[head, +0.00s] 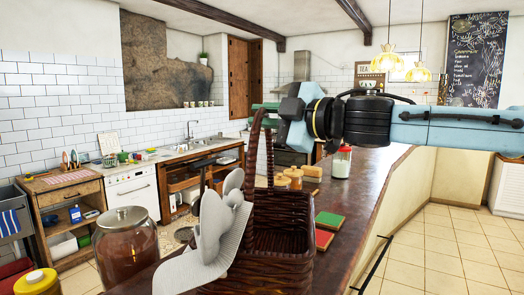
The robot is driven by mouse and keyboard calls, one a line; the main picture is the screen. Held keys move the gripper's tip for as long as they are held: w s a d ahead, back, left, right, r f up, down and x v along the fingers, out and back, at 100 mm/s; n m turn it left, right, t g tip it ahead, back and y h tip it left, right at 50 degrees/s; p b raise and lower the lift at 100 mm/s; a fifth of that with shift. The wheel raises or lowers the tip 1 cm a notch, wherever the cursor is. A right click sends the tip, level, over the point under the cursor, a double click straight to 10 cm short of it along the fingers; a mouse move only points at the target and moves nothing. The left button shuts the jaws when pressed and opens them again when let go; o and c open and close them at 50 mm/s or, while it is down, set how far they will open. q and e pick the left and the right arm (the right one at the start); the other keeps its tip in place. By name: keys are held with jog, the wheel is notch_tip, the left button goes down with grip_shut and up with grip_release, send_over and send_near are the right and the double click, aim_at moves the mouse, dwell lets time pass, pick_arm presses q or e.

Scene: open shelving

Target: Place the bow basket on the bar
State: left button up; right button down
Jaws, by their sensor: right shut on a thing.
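The bow basket (280,235) is dark brown wicker with a tall arched handle (252,150). A large pale grey ribbed bow (208,245) is on its left side. My right gripper (286,110), on the blue and black arm from the right, is shut on the top of the handle. The basket hangs upright below it. The bar (370,180) is a long dark wooden counter running from lower left to upper right. The basket appears in front of or over it. Its bottom is near the frame's lower edge, so I cannot tell whether it touches the bar. My left gripper is not in view.
On the bar are a large glass jar with a metal lid (128,240), red and green books (325,228), several small wooden-toned jars (293,175) and a white jar with a red lid (341,162). A yellow-lidded jar (36,282) is at lower left.

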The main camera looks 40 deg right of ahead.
notch_tip(320, 180, down, 4)
jog(key=shift+a+b, duration=0.1)
jog(key=shift+b, duration=0.4)
jog(key=shift+f, duration=0.2)
jog(key=c, duration=1.4)
grip_release()
jog(key=shift+r, duration=0.1)
